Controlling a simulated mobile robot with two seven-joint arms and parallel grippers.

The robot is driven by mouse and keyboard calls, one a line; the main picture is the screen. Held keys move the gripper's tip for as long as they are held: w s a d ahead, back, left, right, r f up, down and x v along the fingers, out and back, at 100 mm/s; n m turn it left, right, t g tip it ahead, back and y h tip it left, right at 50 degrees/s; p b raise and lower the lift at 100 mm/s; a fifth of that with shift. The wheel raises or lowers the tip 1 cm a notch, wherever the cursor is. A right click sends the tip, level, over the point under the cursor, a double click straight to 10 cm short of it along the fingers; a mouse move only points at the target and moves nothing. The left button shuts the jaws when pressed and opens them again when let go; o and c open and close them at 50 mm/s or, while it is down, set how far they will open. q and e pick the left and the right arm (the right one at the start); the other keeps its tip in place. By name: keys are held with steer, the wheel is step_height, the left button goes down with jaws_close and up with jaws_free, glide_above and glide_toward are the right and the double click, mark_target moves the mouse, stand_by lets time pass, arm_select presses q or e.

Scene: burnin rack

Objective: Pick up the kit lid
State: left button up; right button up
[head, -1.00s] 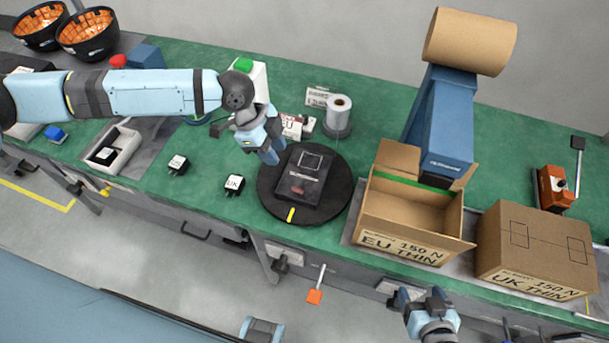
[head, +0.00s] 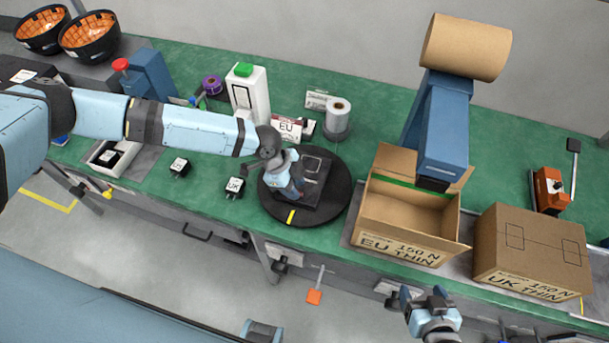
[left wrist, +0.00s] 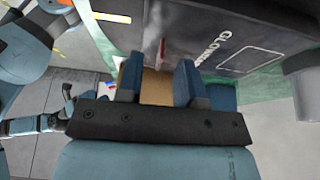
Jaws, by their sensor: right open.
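The kit lid (head: 312,168), a dark flat panel with a pale outlined rectangle, lies on the round black turntable (head: 335,205). It is partly hidden by my left gripper (head: 296,190), which is over its left side. In the left wrist view the lid (left wrist: 215,30) fills the upper right, with white lettering and a small red strip near its edge. My left gripper (left wrist: 158,80) has its two blue fingers apart, close to that edge, with no lid visibly between them. My right gripper (head: 425,298) is open and empty, in front of the bench.
An open carton marked EU THIN (head: 400,240) stands right of the turntable, with a closed UK THIN carton (head: 530,255) beyond. A UK adapter (head: 235,187) and another black-and-white one (head: 180,167) sit left. A white bottle-like unit (head: 248,95) and a label roll (head: 337,118) stand behind.

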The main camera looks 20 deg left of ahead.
arm_select(q)
steer(key=shift+d+f, duration=0.1)
steer(key=shift+f, duration=0.25)
jaws_close()
steer(key=shift+r, duration=0.1)
